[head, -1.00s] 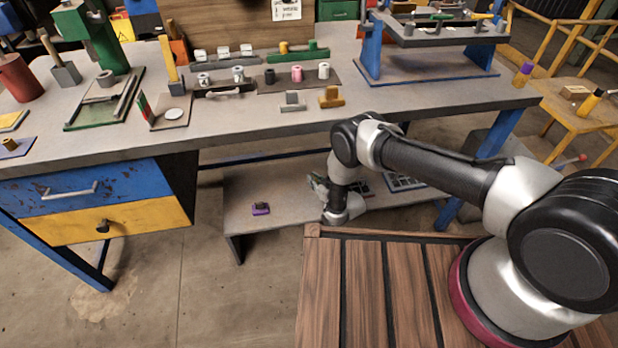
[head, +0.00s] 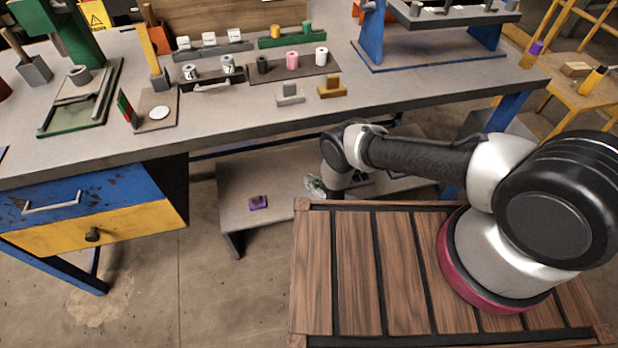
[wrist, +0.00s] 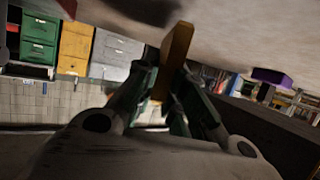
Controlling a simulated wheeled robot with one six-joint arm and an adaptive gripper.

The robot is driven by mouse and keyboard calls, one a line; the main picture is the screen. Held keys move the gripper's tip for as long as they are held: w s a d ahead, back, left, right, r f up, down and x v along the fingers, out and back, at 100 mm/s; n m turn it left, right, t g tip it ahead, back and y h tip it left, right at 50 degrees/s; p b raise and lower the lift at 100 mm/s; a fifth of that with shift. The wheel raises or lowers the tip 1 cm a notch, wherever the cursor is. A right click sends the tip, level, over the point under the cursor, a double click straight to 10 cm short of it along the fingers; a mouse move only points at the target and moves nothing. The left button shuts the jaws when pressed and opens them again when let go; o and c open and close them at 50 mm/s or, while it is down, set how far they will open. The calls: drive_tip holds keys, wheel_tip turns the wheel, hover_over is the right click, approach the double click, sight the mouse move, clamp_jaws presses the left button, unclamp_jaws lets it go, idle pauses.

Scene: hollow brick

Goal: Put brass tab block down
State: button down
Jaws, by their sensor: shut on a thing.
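My gripper (wrist: 170,100) is shut on a brass-yellow block, the brass tab block (wrist: 176,50), which sticks out beyond the fingers in the wrist view. The block's far end lies close to a grey surface at the top of that view; I cannot tell whether it touches. In the head view my gripper (head: 315,187) is low, over the grey shelf (head: 232,180) under the workbench, partly hidden by my arm. The held block cannot be made out there. A similar brass-yellow tab block (head: 331,90) stands on the workbench near its front edge.
A purple block (head: 258,203) sits on the shelf left of my gripper; a purple block also shows in the wrist view (wrist: 271,77). The workbench (head: 250,115) overhangs the shelf. A grey tab block (head: 290,95) stands on the bench. Shelf space around the purple block is clear.

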drive_tip(key=c, duration=1.4)
unclamp_jaws()
drive_tip(key=shift+s, duration=0.1)
